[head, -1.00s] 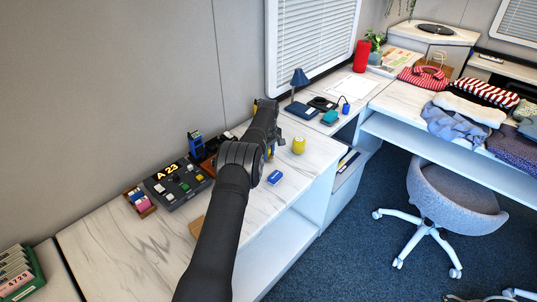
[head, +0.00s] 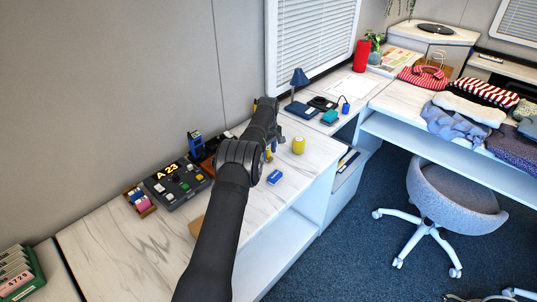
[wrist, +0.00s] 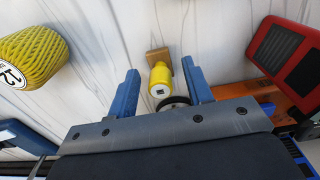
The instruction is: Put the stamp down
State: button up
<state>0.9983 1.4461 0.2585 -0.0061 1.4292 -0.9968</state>
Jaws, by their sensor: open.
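The stamp (wrist: 160,83), with a yellow rounded handle marked by a small white label on its end, shows between my fingers in the wrist view. A small wooden block (wrist: 157,56) shows right at its far end; I cannot tell if it is the stamp's base. My gripper (wrist: 160,70) is open, with one blue finger on each side of the stamp and a visible gap at both sides. In the head view my arm largely hides the stamp, and I cannot make out the fingertips. The marbled white desk (head: 120,235) lies below.
A yellow twine ball (wrist: 33,58) labelled 12 is left in the wrist view. A red-framed pad (wrist: 285,55) and an orange-brown tray (wrist: 275,98) are right. A blue box (head: 275,177) lies near the desk's front edge. A dark console (head: 178,185) reads A 23.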

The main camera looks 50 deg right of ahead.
notch_tip(320, 180, up, 11)
jog(key=shift+f, duration=0.2)
dwell(0.3)
jog(key=shift+f, duration=4.25)
jog(key=shift+f, duration=0.1)
